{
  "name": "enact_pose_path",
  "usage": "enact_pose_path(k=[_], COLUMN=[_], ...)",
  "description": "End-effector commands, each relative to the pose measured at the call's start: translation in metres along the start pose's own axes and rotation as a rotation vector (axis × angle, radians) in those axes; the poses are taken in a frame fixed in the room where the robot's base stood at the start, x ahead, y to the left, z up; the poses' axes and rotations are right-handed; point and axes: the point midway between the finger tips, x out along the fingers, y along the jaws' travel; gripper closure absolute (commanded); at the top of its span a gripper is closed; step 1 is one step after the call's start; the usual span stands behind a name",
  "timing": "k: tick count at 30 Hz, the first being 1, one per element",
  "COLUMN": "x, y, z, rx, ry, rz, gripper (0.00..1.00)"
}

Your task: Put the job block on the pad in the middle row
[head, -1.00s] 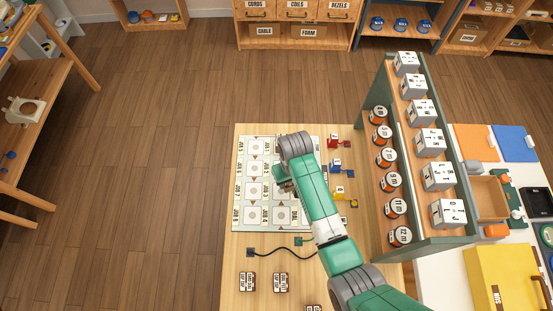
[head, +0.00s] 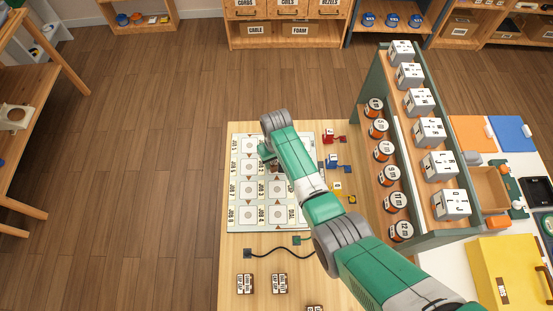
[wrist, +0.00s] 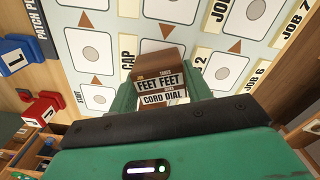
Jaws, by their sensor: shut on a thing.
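My gripper (head: 267,155) is over the upper part of the pale job board (head: 233,222). In the wrist view my gripper (wrist: 160,92) is shut on the job block (wrist: 161,62), a brown block with white labels reading "FEET FEET" and "CORD DIAL". The board (wrist: 140,48) lies beyond the block, with square white pads marked by grey circles and joined by brown arrows. A pad (wrist: 90,53) shows left of the block, another (wrist: 223,73) just right of it. In the head view my arm hides part of the board. Whether the block touches the board is unclear.
Similar brown blocks (head: 245,284) lie at the table's front, near a black cord (head: 275,252). Red (head: 329,136), blue (head: 332,161) and yellow pieces stand right of the board. A tall rack (head: 398,150) of dials and white cubes rises farther right.

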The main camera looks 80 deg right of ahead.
Motion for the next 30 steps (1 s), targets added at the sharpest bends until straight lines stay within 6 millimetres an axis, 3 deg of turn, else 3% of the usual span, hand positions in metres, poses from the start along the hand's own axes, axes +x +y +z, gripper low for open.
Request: enact_pose_path(k=[3, 4, 6, 7, 17, 30], x=[0.004, 0.003, 0.002, 0.002, -0.006, -0.105], y=[0.0, 0.0, 0.0, 0.0, 0.0, 0.0], z=[0.0, 0.0, 0.0, 0.0, 0.0, 0.0], rx=[0.0, 0.0, 0.0, 0.0, 0.0, 0.001], ry=[0.0, 0.0, 0.0, 0.0, 0.001, 0.002], rz=[0.0, 0.0, 0.0, 0.0, 0.0, 0.0], gripper=[0.75, 0.45, 0.32, 0.3, 0.3, 0.3])
